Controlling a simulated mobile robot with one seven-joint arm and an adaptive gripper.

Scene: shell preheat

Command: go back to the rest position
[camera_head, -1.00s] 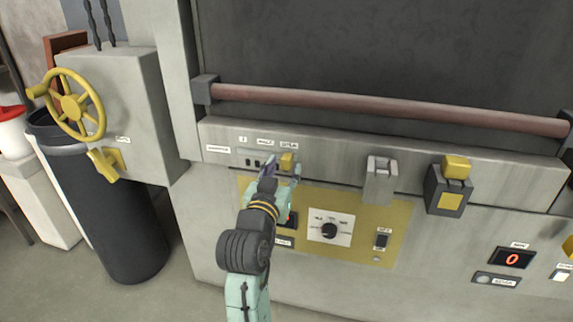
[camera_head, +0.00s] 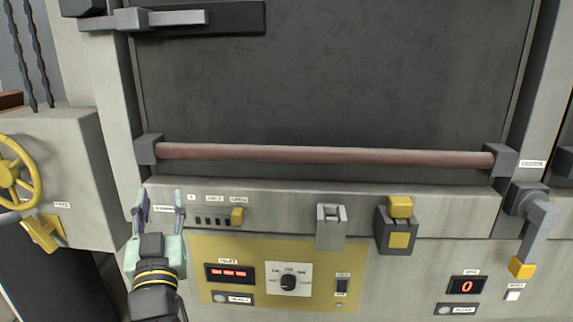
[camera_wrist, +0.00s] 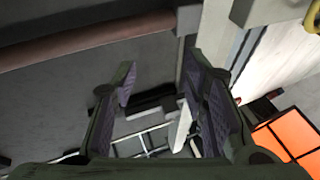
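My gripper (camera_head: 159,204) points up in front of the machine's front, at the left end of the control strip. Its two fingers stand apart with nothing between them. In the wrist view the gripper (camera_wrist: 160,85) also shows spread, empty fingers. A small yellow knob (camera_head: 237,216) sits at the right end of a row of dark slots, to the right of the gripper and apart from it. The yellow panel (camera_head: 315,300) below carries a red lit display (camera_head: 229,273) and a black dial (camera_head: 288,282).
A reddish horizontal bar (camera_head: 320,154) crosses above the strip. A grey latch (camera_head: 331,222), a yellow-topped block (camera_head: 397,235) and a yellow-tipped lever (camera_head: 534,230) stick out to the right. A yellow handwheel (camera_head: 15,175) stands at the left. A display reads 0 (camera_head: 467,286).

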